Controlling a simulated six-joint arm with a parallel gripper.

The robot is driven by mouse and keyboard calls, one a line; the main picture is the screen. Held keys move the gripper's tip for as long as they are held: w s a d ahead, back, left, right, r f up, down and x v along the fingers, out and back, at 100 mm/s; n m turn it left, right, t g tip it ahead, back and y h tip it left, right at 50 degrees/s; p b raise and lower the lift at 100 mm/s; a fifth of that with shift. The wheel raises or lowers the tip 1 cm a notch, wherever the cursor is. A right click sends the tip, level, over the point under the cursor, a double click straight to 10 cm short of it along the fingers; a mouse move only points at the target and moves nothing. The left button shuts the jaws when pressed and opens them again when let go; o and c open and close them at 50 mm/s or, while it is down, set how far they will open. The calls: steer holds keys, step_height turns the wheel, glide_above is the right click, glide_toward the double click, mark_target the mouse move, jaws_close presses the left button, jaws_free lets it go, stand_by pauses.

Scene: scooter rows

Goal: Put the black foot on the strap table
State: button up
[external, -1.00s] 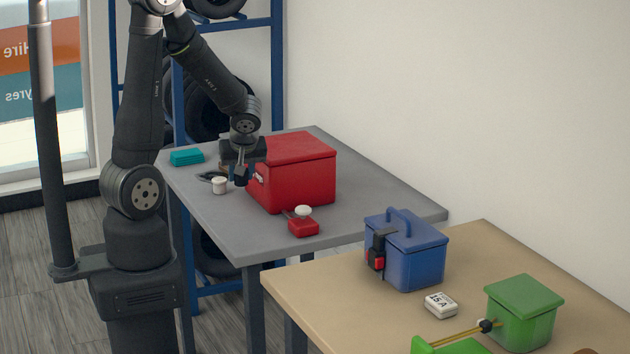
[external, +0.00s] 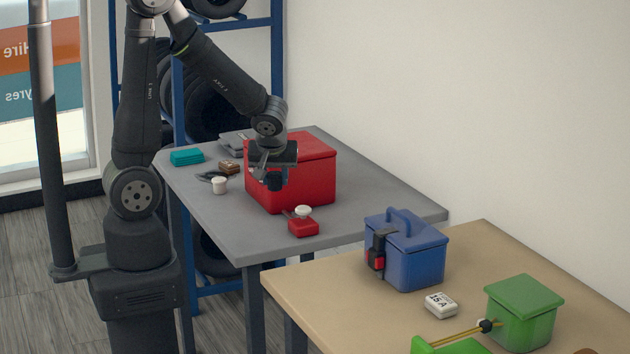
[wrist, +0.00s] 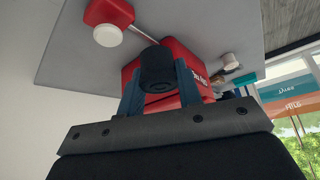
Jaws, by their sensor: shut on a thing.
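The black foot (wrist: 157,68), a short dark cylinder, is held between the two blue fingers of my gripper (wrist: 160,88) in the wrist view. In the external view my gripper (external: 272,178) is in front of the red box (external: 318,180), above the grey table (external: 230,225). The foot (external: 274,183) shows there only as a small dark shape at the fingertips. The tan table (external: 330,285) is at the lower right. It carries a blue box (external: 415,265) with a black and red strap buckle (external: 377,250), which may mark it as the strap table.
The grey table also holds a red block with a white knob (external: 303,223), a white cup (external: 219,186) and a teal box (external: 187,157). On the tan table are a white block (external: 441,305) and a green box (external: 523,312). The tan table's left front is bare.

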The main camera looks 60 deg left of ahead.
steer(key=s+d+r+m+t+h, duration=0.2)
steer(key=d+m, duration=0.6)
steer(key=d, duration=1.7)
steer(key=s+d+r+m+h, duration=0.1)
steer(key=s+d+m+h, duration=0.25)
steer(key=s+d, duration=0.5)
steer(key=s+d+r+m+h, duration=0.15)
steer(key=s+d+m, duration=0.4)
steer(key=d, duration=0.55)
glide_above(346, 308)
steer(key=s, duration=0.2)
steer(key=shift+t, duration=0.4)
steer(key=f, duration=0.7)
steer(key=shift+a+f, duration=0.35)
steer(key=shift+f, duration=2.05)
steer(key=shift+f, duration=0.15)
steer(key=o, duration=1)
steer(key=shift+c, duration=0.2)
